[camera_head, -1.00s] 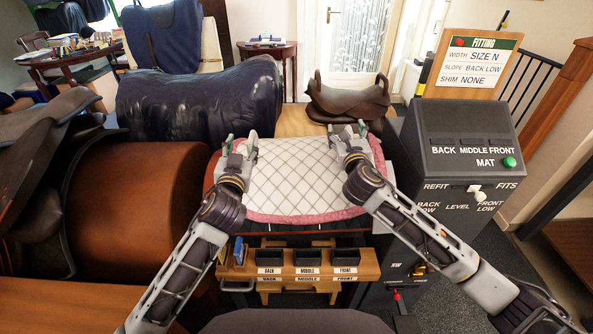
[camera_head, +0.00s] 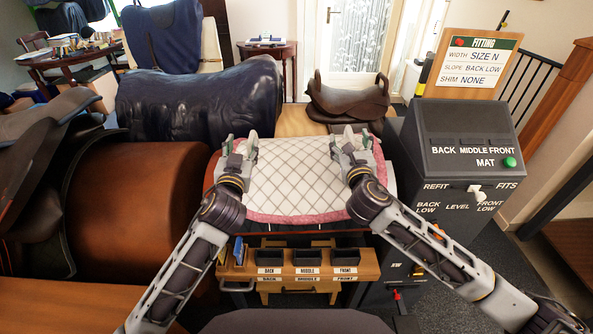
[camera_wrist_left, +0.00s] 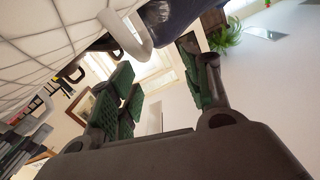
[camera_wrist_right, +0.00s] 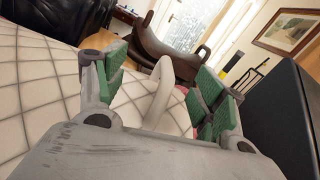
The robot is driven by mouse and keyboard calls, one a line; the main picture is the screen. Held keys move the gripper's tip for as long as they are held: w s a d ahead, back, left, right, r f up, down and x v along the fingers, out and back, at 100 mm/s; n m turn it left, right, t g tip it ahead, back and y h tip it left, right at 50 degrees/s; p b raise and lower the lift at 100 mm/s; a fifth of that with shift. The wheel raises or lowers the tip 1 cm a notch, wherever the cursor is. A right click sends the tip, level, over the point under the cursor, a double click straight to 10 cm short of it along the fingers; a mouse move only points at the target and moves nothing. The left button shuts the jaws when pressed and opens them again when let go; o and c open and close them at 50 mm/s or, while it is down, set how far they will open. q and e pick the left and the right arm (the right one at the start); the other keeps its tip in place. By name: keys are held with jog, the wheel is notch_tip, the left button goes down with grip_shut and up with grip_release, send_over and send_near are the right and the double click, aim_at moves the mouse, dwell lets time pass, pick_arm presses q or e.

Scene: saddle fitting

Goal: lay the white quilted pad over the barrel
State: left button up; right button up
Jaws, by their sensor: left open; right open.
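The white quilted pad (camera_head: 290,180) with a pink edge lies spread out in the middle of the head view, apparently over a brown rounded support (camera_head: 209,176) that it mostly hides. My left gripper (camera_head: 240,148) is open at the pad's left side. In the left wrist view a white loop (camera_wrist_left: 128,28) on the pad sits above the green-padded fingers (camera_wrist_left: 165,85). My right gripper (camera_head: 351,145) is open at the pad's right side. In the right wrist view another white loop (camera_wrist_right: 161,88) stands between its parted fingers (camera_wrist_right: 160,85).
A large brown barrel form (camera_head: 140,195) with a dark saddle (camera_head: 40,170) is at the left. A dark blue covered form (camera_head: 200,103) and a brown saddle (camera_head: 347,97) are behind. A dark control box (camera_head: 465,150) stands right. A wooden tray unit (camera_head: 300,270) is in front.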

jog(key=shift+s, duration=3.45)
jog(key=shift+s, duration=0.1)
